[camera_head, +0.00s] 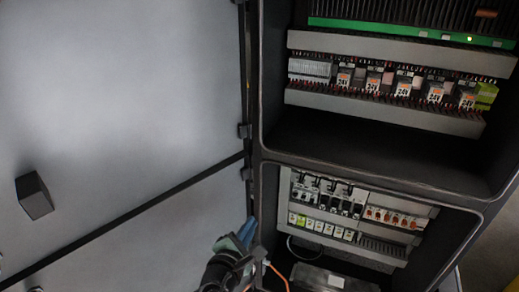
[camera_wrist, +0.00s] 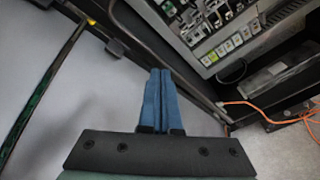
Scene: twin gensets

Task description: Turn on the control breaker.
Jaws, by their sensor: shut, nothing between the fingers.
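The lower compartment of the open cabinet holds a breaker panel (camera_head: 355,217) with a row of black-and-white breakers (camera_head: 325,195) and a group of orange-marked ones (camera_head: 392,217) to their right. I cannot tell which one is the control breaker. My gripper (camera_head: 250,228) is at the left edge of the lower compartment, beside the door hinge side and apart from the breakers. In the wrist view my gripper (camera_wrist: 159,72) has its two blue fingers together with nothing between them. The breaker panel (camera_wrist: 225,40) shows up and to the right of the fingertips there.
The large grey door (camera_head: 120,90) stands open at left, with a dark block (camera_head: 34,195) on it. The upper compartment holds a relay row (camera_head: 390,85). An orange cable (camera_wrist: 270,118) runs near a dark box (camera_head: 318,278) below the panel. The cabinet frame edge (camera_head: 370,180) separates the compartments.

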